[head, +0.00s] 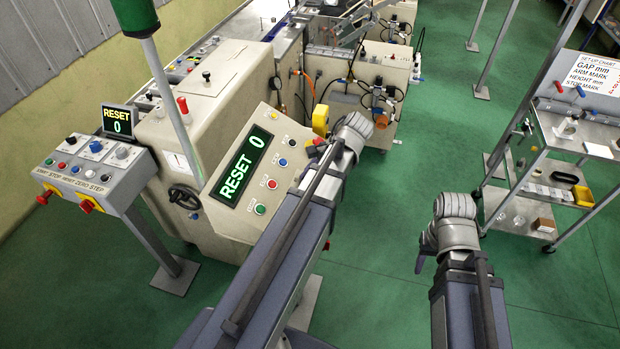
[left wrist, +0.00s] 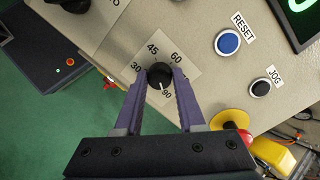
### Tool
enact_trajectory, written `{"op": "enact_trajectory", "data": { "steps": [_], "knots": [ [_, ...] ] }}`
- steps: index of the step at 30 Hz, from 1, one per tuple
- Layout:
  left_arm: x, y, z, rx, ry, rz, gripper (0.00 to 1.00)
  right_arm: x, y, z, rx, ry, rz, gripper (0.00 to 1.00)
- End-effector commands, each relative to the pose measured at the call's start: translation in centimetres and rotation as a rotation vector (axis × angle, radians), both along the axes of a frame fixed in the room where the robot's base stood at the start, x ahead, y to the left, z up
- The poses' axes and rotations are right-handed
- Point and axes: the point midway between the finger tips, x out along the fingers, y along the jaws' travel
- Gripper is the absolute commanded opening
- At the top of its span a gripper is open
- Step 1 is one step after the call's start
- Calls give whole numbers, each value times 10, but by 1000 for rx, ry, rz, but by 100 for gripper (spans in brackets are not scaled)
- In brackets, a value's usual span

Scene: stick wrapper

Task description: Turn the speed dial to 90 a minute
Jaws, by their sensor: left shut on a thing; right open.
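The speed dial (left wrist: 159,75) is a round black knob on a pale scale plate marked 30, 45, 60 and 90. Its short white pointer mark faces the lower side, at or close to the 90. My left gripper (left wrist: 160,80) is shut on the dial, with one purple finger on each side of it. In the head view my left arm reaches to the sloped control panel (head: 219,209), and the wrist hides the dial and the fingers. My right gripper (head: 426,252) hangs over the green floor, away from everything, open and empty.
In the left wrist view a blue RESET button (left wrist: 228,42), a black JOG button (left wrist: 261,87) and a red stop button on yellow (left wrist: 229,122) lie near the dial. The panel display (head: 245,168) reads RESET 0. A trolley (head: 570,140) stands at the right.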

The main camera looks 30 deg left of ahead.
Motion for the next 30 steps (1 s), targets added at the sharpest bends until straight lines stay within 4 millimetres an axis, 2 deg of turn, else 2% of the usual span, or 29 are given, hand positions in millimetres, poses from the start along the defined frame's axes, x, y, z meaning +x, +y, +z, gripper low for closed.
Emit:
{"op": "enact_trajectory", "data": {
  "steps": [2, 3, 10, 22, 30],
  "knots": [
    [0, -1, 0, -2, 0, 0, 0, 0, 0, 0, 0, 0, 0, 50],
    [0, -1, 0, -2, 0, 0, 43, 0, 0, 0, 0, 0, 0, 50],
    [0, 0, 0, -1, -1, 1, 68, 0, 0, 0, 0, 0, 0, 50],
    [1, -2, 6, 0, 0, 1, 68, 0, 0, 6, 0, 0, -1, 50],
    [7, -14, 33, -2, 0, -1, 68, 0, 0, 33, 1, 0, -6, 50]
  ]
}}
